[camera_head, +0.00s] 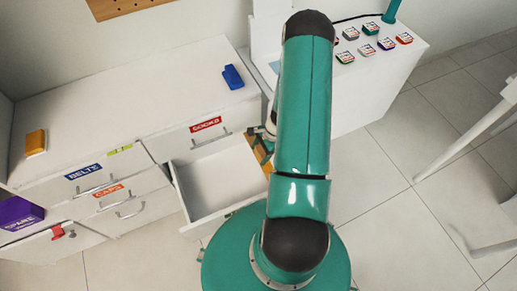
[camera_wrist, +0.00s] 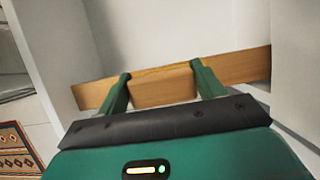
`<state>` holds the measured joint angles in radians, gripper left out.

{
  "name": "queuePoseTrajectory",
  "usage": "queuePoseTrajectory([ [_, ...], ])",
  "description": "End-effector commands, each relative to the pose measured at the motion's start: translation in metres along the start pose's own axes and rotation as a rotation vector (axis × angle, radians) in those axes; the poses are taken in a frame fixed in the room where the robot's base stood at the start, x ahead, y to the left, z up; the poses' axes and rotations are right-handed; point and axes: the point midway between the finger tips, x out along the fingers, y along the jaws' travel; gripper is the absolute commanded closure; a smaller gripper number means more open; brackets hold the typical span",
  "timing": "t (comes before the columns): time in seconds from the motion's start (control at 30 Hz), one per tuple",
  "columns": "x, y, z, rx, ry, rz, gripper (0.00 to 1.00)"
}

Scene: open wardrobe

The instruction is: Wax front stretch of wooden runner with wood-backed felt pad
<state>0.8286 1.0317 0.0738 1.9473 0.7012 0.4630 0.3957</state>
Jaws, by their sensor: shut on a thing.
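In the wrist view the wooden runner (camera_wrist: 238,72) is a long plain strip crossing the picture in front of a white panel. A wood block, the back of the pad (camera_wrist: 163,85), sits between the two green fingers of my gripper (camera_wrist: 161,78). The fingers are shut on it. The pad appears against or very near the runner; its felt face is hidden, so contact cannot be told. In the head view my gripper (camera_head: 264,142) is at the right side of the open drawer (camera_head: 215,180), partly hidden by my arm. A piece of the runner (camera_head: 260,154) shows beside it.
The white dresser (camera_head: 130,80) carries a blue object (camera_head: 233,77) and an orange block (camera_head: 35,142). A purple box (camera_head: 20,213) is at the left. A white cabinet (camera_head: 375,85) with several small items stands right. A patterned rug (camera_wrist: 18,150) shows.

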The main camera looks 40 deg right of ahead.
Motion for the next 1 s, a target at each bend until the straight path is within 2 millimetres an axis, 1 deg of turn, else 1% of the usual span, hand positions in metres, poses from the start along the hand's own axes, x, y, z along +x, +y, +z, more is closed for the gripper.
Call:
queuePoseTrajectory([
  [0.1, 0.0, 0.007, 0.001, 0.001, -0.001, 0.001, 0.59],
  [0.27, 0.0, 0.012, 0.0, 0.001, -0.001, 0.001, 0.59],
  [0.6, -0.001, 0.036, 0.001, 0.001, 0.0, 0.001, 0.59],
  [0.77, -0.001, 0.04, 0.001, 0.0, 0.0, 0.001, 0.59],
  [1.0, 0.0, 0.058, 0.001, 0.001, -0.002, 0.001, 0.59],
])
